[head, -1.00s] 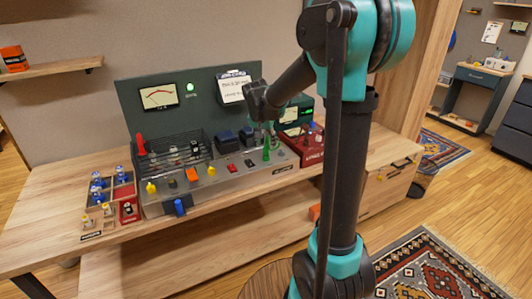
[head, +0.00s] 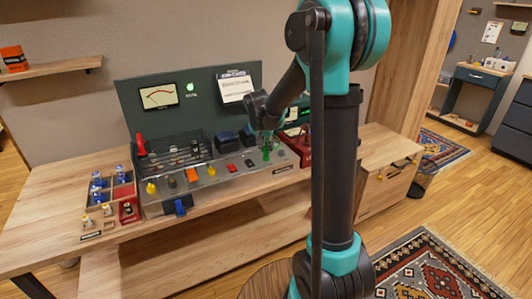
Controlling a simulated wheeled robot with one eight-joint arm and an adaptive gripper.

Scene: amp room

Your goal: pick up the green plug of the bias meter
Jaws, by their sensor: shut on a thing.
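The green plug (head: 266,152) stands on the right part of the grey amp panel (head: 222,177). My gripper (head: 267,136) points down over it, its fingers at the plug's top. The gripper is shut on the green plug; the fingers are small and dark here, so the exact grip is hard to see. I cannot tell whether the plug's lower end is clear of the panel. The green-lit bias meter (head: 292,114) is behind, to the right, partly hidden by my arm.
Dark blocks (head: 226,140) stand left of the gripper, and a red box (head: 304,148) stands close on its right. Yellow, orange and red parts line the panel. A tray of blue-topped tubes (head: 101,190) is at the left. The bench front (head: 50,240) is bare.

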